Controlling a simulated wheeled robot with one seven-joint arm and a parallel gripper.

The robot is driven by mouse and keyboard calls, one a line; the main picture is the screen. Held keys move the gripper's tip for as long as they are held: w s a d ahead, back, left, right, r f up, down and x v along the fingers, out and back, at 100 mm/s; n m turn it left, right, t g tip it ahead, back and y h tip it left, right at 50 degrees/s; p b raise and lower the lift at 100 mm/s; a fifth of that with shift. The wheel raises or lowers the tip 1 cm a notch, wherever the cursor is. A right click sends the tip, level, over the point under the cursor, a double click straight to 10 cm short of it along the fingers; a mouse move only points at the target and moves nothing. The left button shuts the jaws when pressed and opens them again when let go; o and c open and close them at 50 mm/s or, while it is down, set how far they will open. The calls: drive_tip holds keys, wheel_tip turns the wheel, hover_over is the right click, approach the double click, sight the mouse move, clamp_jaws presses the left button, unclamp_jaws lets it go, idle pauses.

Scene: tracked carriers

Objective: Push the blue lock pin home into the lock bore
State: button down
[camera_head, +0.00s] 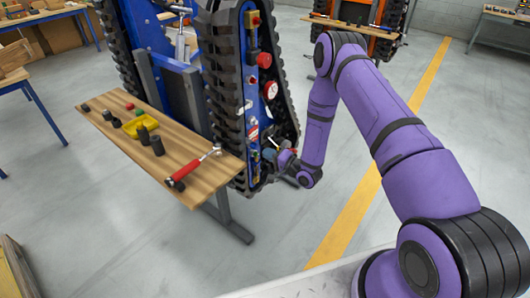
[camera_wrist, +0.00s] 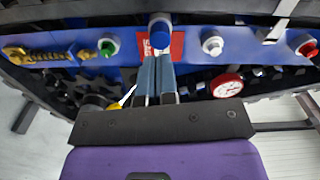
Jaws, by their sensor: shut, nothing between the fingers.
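The blue lock pin (camera_wrist: 160,30) shows its round blue head at the top middle of the wrist view. It stands in front of a red plate (camera_wrist: 176,46) on the blue side of the carrier. The lock bore is hidden behind the pin head, and how deep the pin sits cannot be told. My gripper (camera_wrist: 156,60) is shut and empty, its fingertips just below the pin head in the picture; whether they touch it is unclear. In the head view my gripper (camera_head: 271,154) is at the lower end of the carrier's track, and the pin cannot be made out.
A gauge (camera_wrist: 227,85) sits close below right. Black track (camera_head: 226,95) borders the panel. A wooden bench (camera_head: 205,178) with a red-handled tool stands left.

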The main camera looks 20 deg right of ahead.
drive_tip(key=v, duration=0.9)
drive_tip(key=shift+s, duration=0.15)
drive_tip(key=shift+d, duration=0.1)
